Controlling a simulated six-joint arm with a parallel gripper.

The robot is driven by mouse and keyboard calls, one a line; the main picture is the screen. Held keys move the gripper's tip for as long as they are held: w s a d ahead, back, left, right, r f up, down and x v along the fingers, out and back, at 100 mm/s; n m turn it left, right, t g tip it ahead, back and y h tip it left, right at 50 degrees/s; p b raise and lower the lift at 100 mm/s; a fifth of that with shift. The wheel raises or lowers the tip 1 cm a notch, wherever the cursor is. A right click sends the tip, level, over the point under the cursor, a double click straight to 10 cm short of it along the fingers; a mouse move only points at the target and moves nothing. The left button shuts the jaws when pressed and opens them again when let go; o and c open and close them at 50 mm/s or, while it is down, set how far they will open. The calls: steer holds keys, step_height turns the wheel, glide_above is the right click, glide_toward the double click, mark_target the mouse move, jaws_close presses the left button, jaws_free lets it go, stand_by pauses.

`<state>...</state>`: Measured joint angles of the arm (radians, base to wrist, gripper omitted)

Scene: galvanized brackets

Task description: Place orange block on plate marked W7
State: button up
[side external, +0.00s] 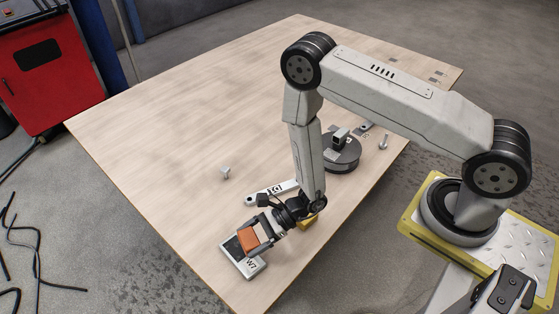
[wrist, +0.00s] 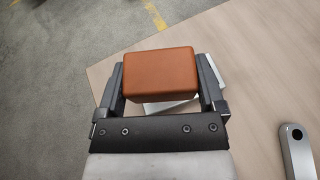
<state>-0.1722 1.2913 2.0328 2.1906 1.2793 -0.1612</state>
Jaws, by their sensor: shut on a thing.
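The orange block (side external: 247,240) is held between the fingers of my gripper (side external: 254,236) in the side view. In the wrist view the block (wrist: 160,75) fills the space between both fingers of my gripper (wrist: 161,80). The plate marked W7 (side external: 252,265) lies near the table's front edge, with a dark area and a light labelled strip. The block appears over this plate; I cannot tell whether it touches it. In the wrist view, parts of the light plate (wrist: 172,108) show behind and below the block, which hides most of it.
A grey bracket with a hole (side external: 268,194) lies just behind my gripper; a bracket (wrist: 298,150) also shows in the wrist view. A yellow block (side external: 307,222) sits beside my wrist. A dark round stand (side external: 342,157) is farther back. The table's left side is mostly clear.

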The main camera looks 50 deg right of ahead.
mark_target(243, 253)
steer(key=shift+w+a+f, duration=0.25)
steer(key=shift+w+f, duration=0.3)
steer(key=shift+f, duration=0.15)
steer(key=shift+w+a+f, duration=0.2)
steer(key=shift+w+f, duration=0.35)
steer(key=shift+f, duration=0.15)
steer(key=shift+w+a+f, duration=0.15)
steer(key=shift+w+f, duration=0.1)
steer(key=shift+f, duration=1.55)
steer(key=shift+f, duration=0.1)
steer(key=o, duration=1.1)
